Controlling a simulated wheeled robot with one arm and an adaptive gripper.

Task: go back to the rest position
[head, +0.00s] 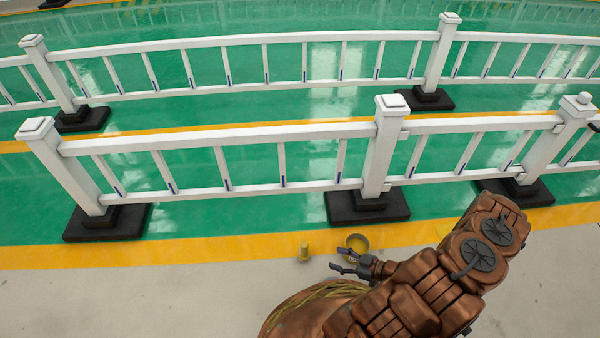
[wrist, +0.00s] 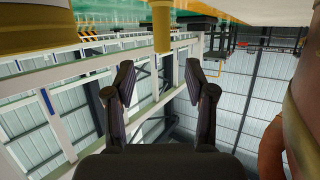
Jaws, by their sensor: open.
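My gripper (head: 338,261) reaches out to the left at the lower middle of the head view, above or over the grey floor. Its two dark fingers stand apart with nothing held. The wrist view also shows the gripper (wrist: 160,66) open, with an empty gap between the fingers. That view is turned upside down, with the floor at the top. My copper-coloured arm covers the lower right of the head view.
A short yellow cylinder (head: 304,253) stands left of my gripper. White railings (head: 270,132) on black feet stand beyond the yellow floor line (head: 220,248). Grey floor (head: 120,300) at left is clear.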

